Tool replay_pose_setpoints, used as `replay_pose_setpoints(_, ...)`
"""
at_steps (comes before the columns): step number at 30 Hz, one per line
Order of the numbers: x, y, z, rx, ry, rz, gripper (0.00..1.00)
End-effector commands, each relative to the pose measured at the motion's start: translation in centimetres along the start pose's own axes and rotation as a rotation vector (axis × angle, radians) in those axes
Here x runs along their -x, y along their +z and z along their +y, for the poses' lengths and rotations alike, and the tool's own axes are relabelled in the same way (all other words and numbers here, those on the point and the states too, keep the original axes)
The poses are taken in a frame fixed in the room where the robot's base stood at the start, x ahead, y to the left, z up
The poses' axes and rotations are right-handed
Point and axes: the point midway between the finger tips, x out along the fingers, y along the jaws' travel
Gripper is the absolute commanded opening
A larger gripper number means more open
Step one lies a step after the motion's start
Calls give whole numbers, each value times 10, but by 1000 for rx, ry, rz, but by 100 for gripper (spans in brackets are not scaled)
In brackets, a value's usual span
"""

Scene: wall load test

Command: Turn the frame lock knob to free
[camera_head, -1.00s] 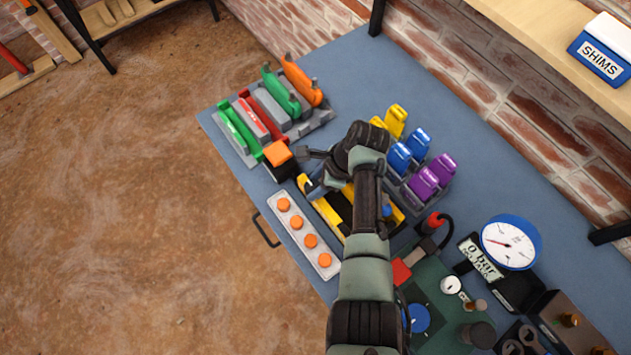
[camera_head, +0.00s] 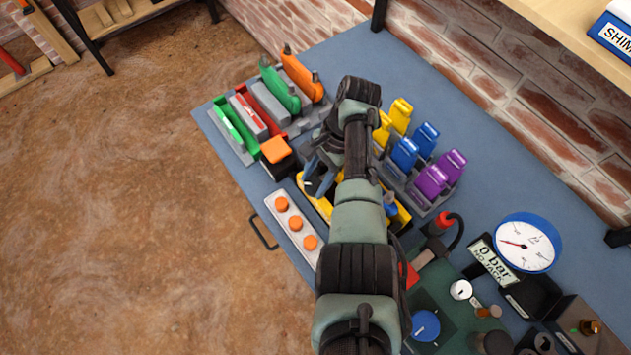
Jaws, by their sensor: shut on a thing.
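A yellow frame (camera_head: 398,214) lies on the blue bench, largely hidden under my arm. My gripper (camera_head: 314,184) is low at the far left end of this frame, with its fingers pointing down. It is shut on a small part there, which I take to be the frame lock knob. The knob itself is hidden by the fingers and the wrist, so I cannot read its setting.
A grey strip with orange buttons (camera_head: 295,222) and a black block with an orange top (camera_head: 276,150) are close by. Coloured clips stand in racks (camera_head: 403,153) behind. A pressure gauge (camera_head: 527,243) and blue dial (camera_head: 426,325) are at right. Left is open floor.

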Motion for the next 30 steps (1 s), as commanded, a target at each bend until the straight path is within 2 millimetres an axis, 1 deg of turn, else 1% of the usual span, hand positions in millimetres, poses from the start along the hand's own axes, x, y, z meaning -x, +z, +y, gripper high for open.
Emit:
replay_pose_setpoints(1,-2,-1,-2,42,17,2,0)
replay_pose_setpoints(18,-1,0,-4,517,215,3,0)
replay_pose_setpoints(24,-1,0,-5,633,262,4,0)
replay_pose_setpoints(30,0,1,-5,704,291,4,0)
